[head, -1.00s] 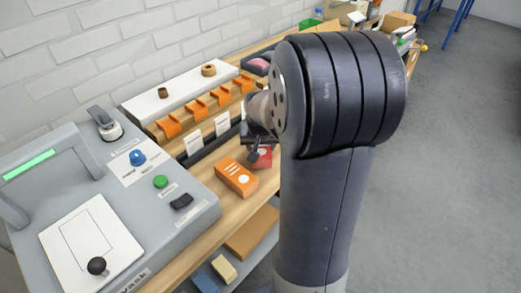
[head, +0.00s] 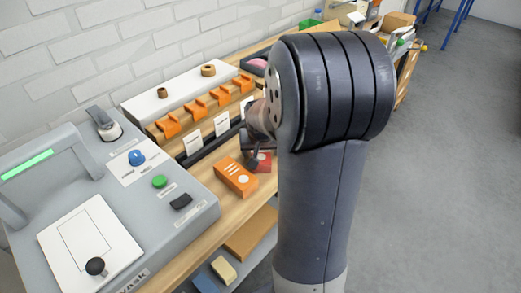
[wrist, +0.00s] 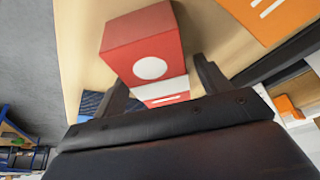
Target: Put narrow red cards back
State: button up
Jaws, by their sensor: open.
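A red card box (head: 264,162) stands on the wooden bench, partly hidden by my gripper in the head view. In the wrist view the red box (wrist: 142,50) shows a white circle on one face and a white band with red below it on another. My gripper (wrist: 160,84) is open, with one dark finger on either side of the box's lower part in that view. I cannot tell whether either finger touches the box. In the head view my gripper (head: 252,155) is small and partly covered by my arm.
An orange box (head: 237,177) lies close left of the red one. Behind are a black rail (head: 210,146) with white labels and a wooden rack with orange holders (head: 203,109). A grey machine (head: 130,215) fills the left. A lower shelf (head: 250,258) holds a few items.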

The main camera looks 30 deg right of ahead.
jog(key=shift+r, duration=0.1)
jog(key=shift+r, duration=0.2)
jog(key=p+v, duration=0.1)
jog(key=v, duration=1)
jog(key=shift+r, duration=0.35)
